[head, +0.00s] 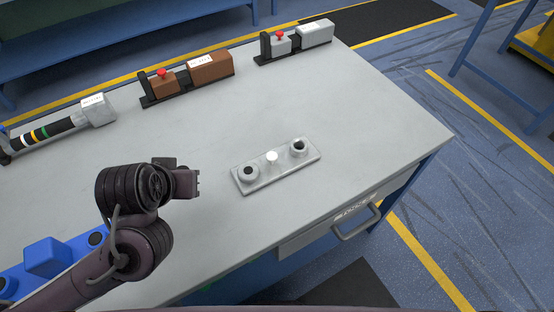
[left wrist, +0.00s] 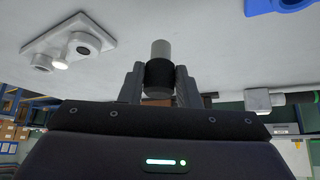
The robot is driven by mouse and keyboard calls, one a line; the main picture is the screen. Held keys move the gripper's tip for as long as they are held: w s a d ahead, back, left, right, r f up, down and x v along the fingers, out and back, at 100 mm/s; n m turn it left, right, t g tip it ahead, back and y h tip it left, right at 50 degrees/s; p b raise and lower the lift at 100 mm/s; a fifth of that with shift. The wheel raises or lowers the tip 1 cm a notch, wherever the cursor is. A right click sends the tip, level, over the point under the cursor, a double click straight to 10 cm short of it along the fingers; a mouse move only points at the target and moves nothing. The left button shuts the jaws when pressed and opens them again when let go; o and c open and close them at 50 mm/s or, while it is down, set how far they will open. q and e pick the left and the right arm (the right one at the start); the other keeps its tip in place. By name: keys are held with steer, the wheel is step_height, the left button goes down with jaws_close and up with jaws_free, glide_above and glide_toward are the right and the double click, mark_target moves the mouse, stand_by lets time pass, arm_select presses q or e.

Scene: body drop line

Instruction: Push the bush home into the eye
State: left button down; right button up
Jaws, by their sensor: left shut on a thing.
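A grey plate (head: 277,178) lies on the bench. It carries two round raised eyes, one at its left end (head: 248,173) and one at its right end (head: 299,147), each with a dark centre. A short white peg (head: 272,157) stands between them. My left gripper (head: 196,184) is left of the plate, apart from it. In the left wrist view, it is shut on a grey cylinder with a black band, which looks like the bush (left wrist: 160,50). The plate (left wrist: 68,28) shows there at upper left. The bush cannot be made out in the head view. My right gripper is not in view.
Along the bench's back stand a brown block unit (head: 209,67) and a grey one (head: 314,34), each with a red button. A banded black bar with a grey block (head: 98,110) lies at left. The bench (head: 375,120) is clear right of the plate. A drawer handle (head: 357,224) projects in front.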

mark_target(184, 168)
arm_select(q)
steer(key=r+p, duration=0.2)
steer(key=p, duration=0.1)
steer(key=r+p, duration=0.1)
steer(key=r, duration=0.1)
steer(key=shift+w+d, duration=0.15)
steer(key=shift+d, duration=0.1)
steer(key=w+d+p, duration=0.6)
steer(key=d, duration=0.6)
steer(key=w+d+m+p, duration=0.1)
steer(key=w+d+p, duration=0.5)
steer(key=d, duration=0.5)
steer(key=shift+w+d+f+h, duration=0.15)
steer(key=shift+d+f+h, duration=0.25)
steer(key=shift+f, duration=0.05)
